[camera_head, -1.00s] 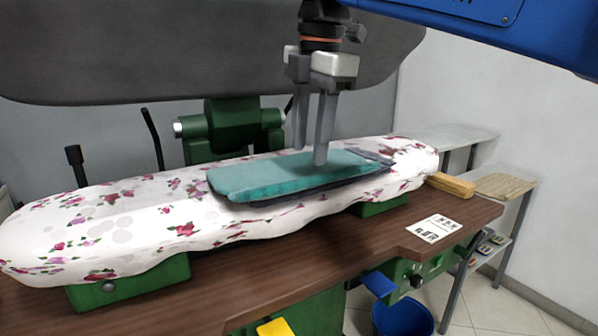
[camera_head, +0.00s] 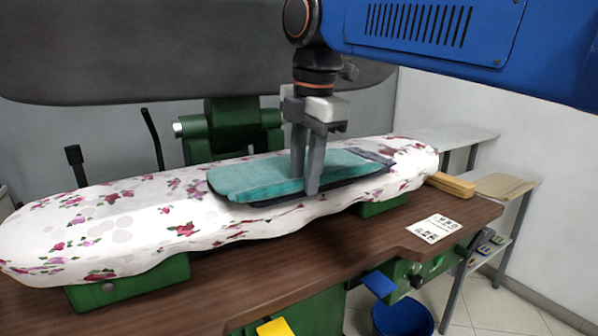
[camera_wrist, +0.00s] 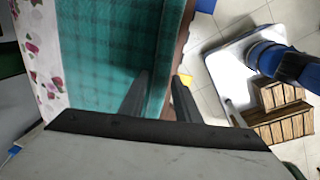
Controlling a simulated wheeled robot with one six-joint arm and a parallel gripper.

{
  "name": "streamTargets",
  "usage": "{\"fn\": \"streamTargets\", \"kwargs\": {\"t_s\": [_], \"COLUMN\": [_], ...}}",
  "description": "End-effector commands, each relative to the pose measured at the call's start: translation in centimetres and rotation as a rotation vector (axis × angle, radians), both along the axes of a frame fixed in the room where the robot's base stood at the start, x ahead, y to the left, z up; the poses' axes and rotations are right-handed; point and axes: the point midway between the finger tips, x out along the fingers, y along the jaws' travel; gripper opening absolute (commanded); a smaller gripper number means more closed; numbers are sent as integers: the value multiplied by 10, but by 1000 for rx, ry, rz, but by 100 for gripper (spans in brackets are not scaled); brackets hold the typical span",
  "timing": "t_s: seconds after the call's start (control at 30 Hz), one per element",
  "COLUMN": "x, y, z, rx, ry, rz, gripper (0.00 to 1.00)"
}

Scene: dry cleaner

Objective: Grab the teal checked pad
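The teal checked pad (camera_head: 255,178) lies flat on the floral ironing board, with a dark layer showing under its edge. It also fills much of the left of the wrist view (camera_wrist: 105,60). My gripper (camera_head: 306,184) points down at the pad's near long edge, its fingers apart. In the wrist view, my gripper (camera_wrist: 162,80) has one finger over the pad and the other just beyond its edge, with the edge between them. Whether the fingertips touch the pad is unclear.
The floral board (camera_head: 130,235) stands on green supports over a brown table (camera_head: 350,265). A wooden block (camera_head: 452,184) lies at the board's right end, and a printed card (camera_head: 434,228) on the table. A dark padded press head (camera_head: 150,60) hangs behind and above.

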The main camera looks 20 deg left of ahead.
Motion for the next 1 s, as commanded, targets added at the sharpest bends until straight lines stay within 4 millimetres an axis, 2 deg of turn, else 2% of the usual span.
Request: {"fn": "streamTargets", "kwargs": {"t_s": [0.03,0.1,0.4,0.53,0.67,1.0], "x": [0,0,0,0,0,0], "y": [0,0,0,0,1,1], "z": [0,0,0,6,23,82], "rx": [-1,-1,-2,-1,1,1], "ry": [1,1,1,1,-1,-1], "rz": [0,0,0,0,0,0], "gripper": [16,0,0,0,0,0]}}
